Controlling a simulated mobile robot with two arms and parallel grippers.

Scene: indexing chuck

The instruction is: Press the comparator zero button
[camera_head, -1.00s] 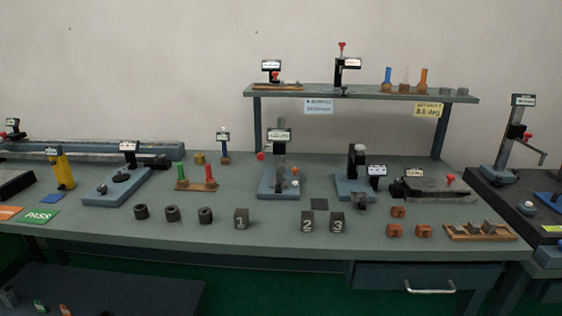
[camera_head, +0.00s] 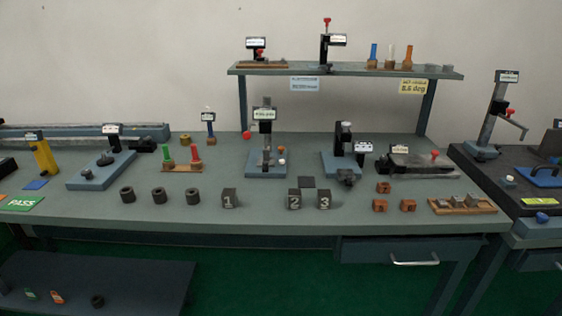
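A gauge stand with a small display (camera_head: 265,114) stands upright at the middle of the bench on a blue base (camera_head: 266,171); it looks like the comparator. Which of these is the zero button I cannot tell at this size. Neither of my grippers shows in the head view.
Blocks marked 1 (camera_head: 230,199), 2 (camera_head: 294,200) and 3 (camera_head: 324,200) stand in front of the stand. Dark rings (camera_head: 158,195) are to the left. Another blue-based fixture (camera_head: 342,165) is to the right. A raised shelf (camera_head: 345,72) spans behind. A drawer (camera_head: 395,250) is below.

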